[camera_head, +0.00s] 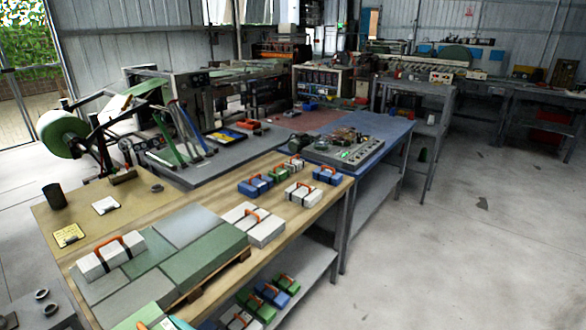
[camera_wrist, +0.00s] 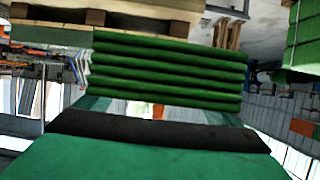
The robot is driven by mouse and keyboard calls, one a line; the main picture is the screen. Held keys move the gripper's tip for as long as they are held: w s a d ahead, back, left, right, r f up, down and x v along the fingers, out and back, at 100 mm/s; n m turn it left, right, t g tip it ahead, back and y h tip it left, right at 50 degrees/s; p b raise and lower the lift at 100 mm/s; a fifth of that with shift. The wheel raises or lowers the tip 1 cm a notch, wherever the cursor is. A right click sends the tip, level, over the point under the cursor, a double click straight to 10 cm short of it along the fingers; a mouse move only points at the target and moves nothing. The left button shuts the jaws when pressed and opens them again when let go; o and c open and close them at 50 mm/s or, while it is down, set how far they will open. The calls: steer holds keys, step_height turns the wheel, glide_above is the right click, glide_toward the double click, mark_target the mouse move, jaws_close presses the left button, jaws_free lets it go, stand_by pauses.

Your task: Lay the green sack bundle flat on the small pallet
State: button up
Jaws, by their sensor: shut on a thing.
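In the wrist view, which looks upside down, the green sack bundle (camera_wrist: 168,72) shows as a neat stack of several green layers. My gripper (camera_wrist: 158,112) is shut on it, with a bit of orange handle between the pale fingers. The bundle's far side is hidden. The small pallet (camera_wrist: 118,21) shows beyond the bundle, with pale green sacks on it. In the head view the pallet (camera_head: 206,285) stands at the table's front edge, mostly covered by flat grey and green sacks.
A white bundle with an orange handle (camera_head: 110,255) lies on the pallet's sacks. White bundles (camera_head: 255,225) and blue and green bundles (camera_head: 262,180) stand behind. More bundles (camera_head: 270,293) sit on the lower shelf. A dark cup (camera_head: 54,196) stands at left. The floor at right is open.

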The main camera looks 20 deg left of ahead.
steer(key=w+d+f+m+t+h, duration=0.6)
steer(key=w+d+f+m, duration=0.2)
steer(key=w+d+f, duration=1.05)
steer(key=s+d+f+m+t+h, duration=0.2)
steer(key=d+f+m+h, duration=0.3)
steer(key=d+f, duration=1.4)
steer(key=shift+s+d+f+h, duration=0.2)
steer(key=shift+s+d+h, duration=0.2)
steer(key=shift+h, duration=0.3)
steer(key=shift+s, duration=0.15)
